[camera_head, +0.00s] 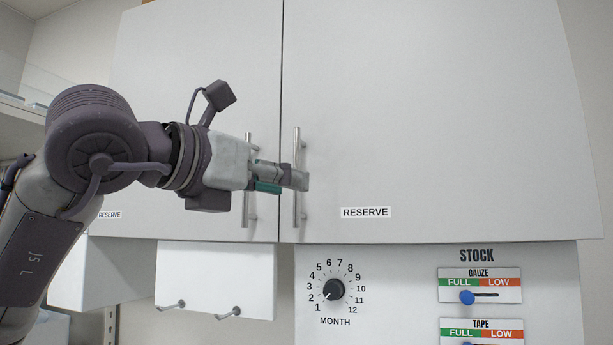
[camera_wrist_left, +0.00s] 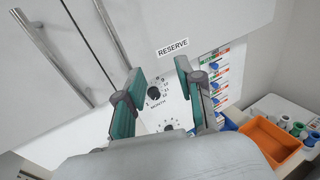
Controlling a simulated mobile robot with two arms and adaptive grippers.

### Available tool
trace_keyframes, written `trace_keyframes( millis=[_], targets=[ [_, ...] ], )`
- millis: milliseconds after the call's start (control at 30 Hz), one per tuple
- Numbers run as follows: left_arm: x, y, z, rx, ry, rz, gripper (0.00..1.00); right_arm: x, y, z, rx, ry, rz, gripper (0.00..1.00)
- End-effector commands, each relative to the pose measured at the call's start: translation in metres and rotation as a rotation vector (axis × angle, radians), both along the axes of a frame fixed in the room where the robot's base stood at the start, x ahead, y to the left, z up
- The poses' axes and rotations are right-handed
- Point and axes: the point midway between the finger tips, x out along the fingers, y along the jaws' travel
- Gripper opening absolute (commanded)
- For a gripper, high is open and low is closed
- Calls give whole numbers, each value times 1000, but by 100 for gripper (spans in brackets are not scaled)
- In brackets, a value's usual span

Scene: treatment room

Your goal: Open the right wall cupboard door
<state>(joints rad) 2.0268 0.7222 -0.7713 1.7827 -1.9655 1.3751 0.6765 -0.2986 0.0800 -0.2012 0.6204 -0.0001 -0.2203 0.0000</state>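The right wall cupboard door (camera_head: 430,110) is a flat pale panel labelled RESERVE, lying flush with the left door (camera_head: 200,70). Its upright metal bar handle (camera_head: 296,146) is near its left edge and also shows in the left wrist view (camera_wrist_left: 112,36). My left gripper (camera_head: 296,178) crosses in front of the middle of this handle in the head view. In the left wrist view its two fingers (camera_wrist_left: 158,70) are spread with nothing between them, and the handle lies to their left. Whether a finger touches the handle cannot be told. My right gripper is not in view.
The left door's handle (camera_head: 246,212) stands close beside, partly behind my left gripper. Below the doors are a month dial (camera_head: 334,290), stock sliders (camera_head: 467,297) and a white panel with hooks (camera_head: 215,275). An orange bin (camera_wrist_left: 268,140) sits at the lower right in the wrist view.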

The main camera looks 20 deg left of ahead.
Motion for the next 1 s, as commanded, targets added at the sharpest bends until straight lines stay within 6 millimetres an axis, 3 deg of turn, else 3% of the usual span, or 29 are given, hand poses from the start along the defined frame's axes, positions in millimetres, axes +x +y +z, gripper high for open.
trace_keyframes(
  millis=[33, 100, 233, 367, 800, 1000],
  targets=[
    [-9, 18, 15, 0, -22, 72, 37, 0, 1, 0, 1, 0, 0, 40],
    [-15, 35, 25, -5, -32, 144, 37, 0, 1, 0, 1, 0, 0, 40],
    [-15, 46, 34, -10, -38, 197, 37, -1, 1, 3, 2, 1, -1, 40],
    [2, 42, 35, -10, -35, 197, 37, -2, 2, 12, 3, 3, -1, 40],
    [88, 21, 35, -10, -37, 193, 37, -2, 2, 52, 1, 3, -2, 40],
    [109, 16, 34, -10, -37, 193, 37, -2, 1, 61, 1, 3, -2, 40]
  ],
)
